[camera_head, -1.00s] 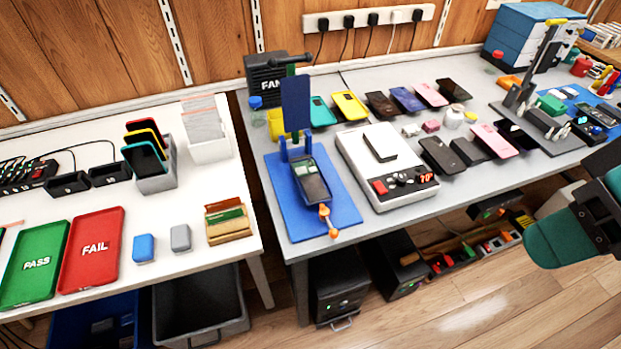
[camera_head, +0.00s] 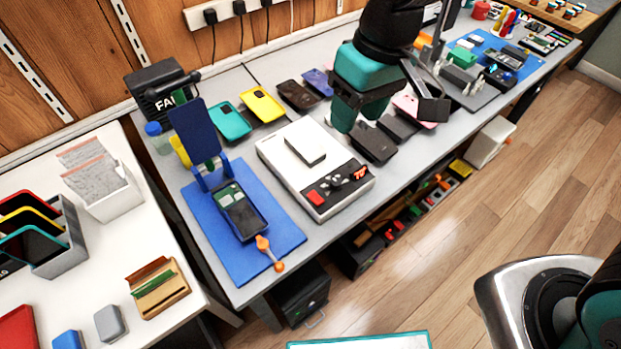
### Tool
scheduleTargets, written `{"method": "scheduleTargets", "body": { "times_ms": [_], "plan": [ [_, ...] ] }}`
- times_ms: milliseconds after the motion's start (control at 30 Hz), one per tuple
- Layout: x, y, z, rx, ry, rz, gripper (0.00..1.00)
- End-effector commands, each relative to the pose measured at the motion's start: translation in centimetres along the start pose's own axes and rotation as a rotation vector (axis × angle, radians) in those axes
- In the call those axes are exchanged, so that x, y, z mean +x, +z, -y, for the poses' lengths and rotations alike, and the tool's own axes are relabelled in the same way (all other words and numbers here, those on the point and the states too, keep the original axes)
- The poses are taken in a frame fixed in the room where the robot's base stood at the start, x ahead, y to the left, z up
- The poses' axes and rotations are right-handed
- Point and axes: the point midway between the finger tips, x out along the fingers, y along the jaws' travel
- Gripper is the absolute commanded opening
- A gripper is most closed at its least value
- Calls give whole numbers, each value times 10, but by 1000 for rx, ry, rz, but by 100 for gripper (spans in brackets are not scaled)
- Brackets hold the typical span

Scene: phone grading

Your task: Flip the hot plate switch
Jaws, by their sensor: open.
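My gripper (camera_head: 428,97) shows as dark grey parts at the end of my teal and black arm, right of the hot plate and above the phones.
Left of the hot plate is a blue mat (camera_head: 275,235) with a phone in a stand and an orange-handled tool (camera_head: 268,252). Several phones lie behind and to the right. A black fan box (camera_head: 160,90) stands at the back left.

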Motion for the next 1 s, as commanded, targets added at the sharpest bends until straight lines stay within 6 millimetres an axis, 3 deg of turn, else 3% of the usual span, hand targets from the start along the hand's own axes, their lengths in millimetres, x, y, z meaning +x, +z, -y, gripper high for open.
{"method": "scheduleTargets", "body": {
  "times_ms": [100, 300, 567, 1000],
  "plan": [
    [42, -37, 4, -7, 65, 46, 49],
    [91, -66, 8, -12, 143, 73, 49],
    [121, -69, 4, -12, 161, 79, 49],
    [217, -60, -12, -11, 160, 81, 49]
  ]
}}
